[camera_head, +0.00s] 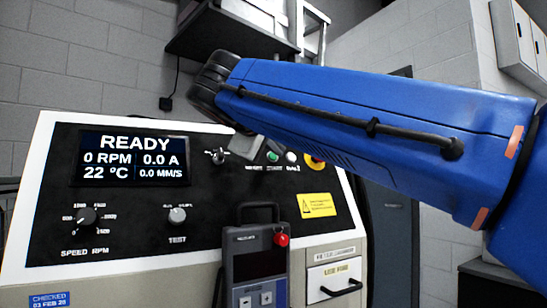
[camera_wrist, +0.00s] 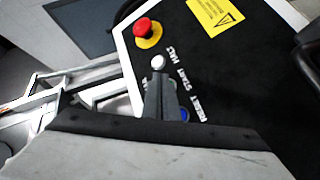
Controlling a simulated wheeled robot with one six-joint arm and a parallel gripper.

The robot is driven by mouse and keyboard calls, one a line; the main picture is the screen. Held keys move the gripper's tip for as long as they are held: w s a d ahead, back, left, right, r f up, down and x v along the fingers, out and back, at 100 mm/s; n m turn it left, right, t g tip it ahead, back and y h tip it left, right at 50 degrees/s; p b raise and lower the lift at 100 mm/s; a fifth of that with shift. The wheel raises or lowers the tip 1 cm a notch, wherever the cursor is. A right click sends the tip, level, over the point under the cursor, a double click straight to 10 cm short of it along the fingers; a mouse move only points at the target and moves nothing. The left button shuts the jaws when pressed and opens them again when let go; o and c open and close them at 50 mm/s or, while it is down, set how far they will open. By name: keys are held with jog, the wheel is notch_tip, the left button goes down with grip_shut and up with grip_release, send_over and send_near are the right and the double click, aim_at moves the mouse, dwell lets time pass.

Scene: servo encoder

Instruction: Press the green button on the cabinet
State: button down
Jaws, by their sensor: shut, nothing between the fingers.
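The green button (camera_head: 272,156) is on the sloped black panel of the cabinet (camera_head: 130,215), between the white button (camera_head: 291,157) and the grey end of my gripper (camera_head: 246,147). In the wrist view my gripper (camera_wrist: 158,78) is shut and empty, its narrow fingers over the button row. The white button (camera_wrist: 158,62) shows just beyond the tips, and part of a blue button (camera_wrist: 183,114) shows beside the fingers. Whether the fingers touch the panel cannot be told.
A red stop button (camera_wrist: 146,27) on a yellow base is close past the white button. A toggle switch (camera_head: 217,156) and a display reading READY (camera_head: 132,160) are to the left. A handheld unit (camera_head: 256,265) hangs on the cabinet front.

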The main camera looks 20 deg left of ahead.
jog(key=shift+w+a+f, duration=0.1)
jog(key=shift+w+a, duration=0.05)
jog(key=shift+w+a, duration=0.15)
dwell(0.4)
jog(key=shift+a+f, duration=0.1)
dwell(0.4)
jog(key=shift+s+d+r, duration=0.2)
jog(key=shift+s+d, duration=0.1)
jog(key=shift+d, duration=0.1)
jog(key=shift+r, duration=0.1)
jog(key=s+d+r, duration=0.1)
jog(key=d, duration=0.1)
jog(key=s+d+r, duration=0.1)
jog(key=s+d, duration=0.1)
jog(key=shift+s+r, duration=0.2)
jog(key=shift+s, duration=0.05)
dwell(0.6)
jog(key=shift+d, duration=0.1)
dwell(0.4)
